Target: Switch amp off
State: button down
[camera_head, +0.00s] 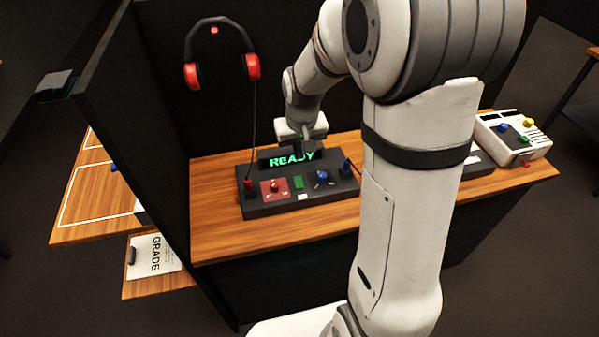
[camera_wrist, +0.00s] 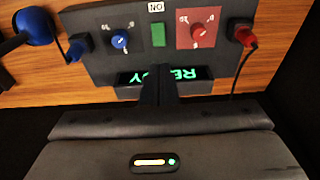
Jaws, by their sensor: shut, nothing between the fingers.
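The amp is a dark console (camera_head: 252,208) on the wooden desk, with a green-lit display (camera_head: 280,160) reading READY at its back. It has a red knob on a red plate (camera_head: 274,187), a green rectangle (camera_head: 298,183) and a blue knob (camera_head: 321,176). My gripper (camera_head: 299,152) is shut and empty, pointing down at the display. In the wrist view the amp (camera_wrist: 99,63) appears upside down. There my gripper's fingers (camera_wrist: 158,76) cover the middle of the display, just behind the green rectangle (camera_wrist: 158,36). A small white label (camera_wrist: 156,7), seemingly ON inverted, lies beyond it. I cannot tell whether the fingers touch anything.
A red plug (camera_head: 249,187) and a blue plug (camera_head: 346,166) stand at the amp's ends. Red-cupped headphones (camera_head: 252,67) hang on the dark back wall. A pale box with coloured knobs (camera_head: 513,137) stands at the desk's right. Bare desk (camera_head: 222,231) lies in front.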

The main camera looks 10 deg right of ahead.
aim_at(298, 179)
jog(key=f, duration=0.3)
jog(key=w+f, duration=0.1)
jog(key=f, duration=0.3)
jog(key=f+p, duration=0.1)
jog(key=f, duration=0.2)
jog(key=shift+w+f, duration=0.2)
jog(key=shift+w, duration=0.1)
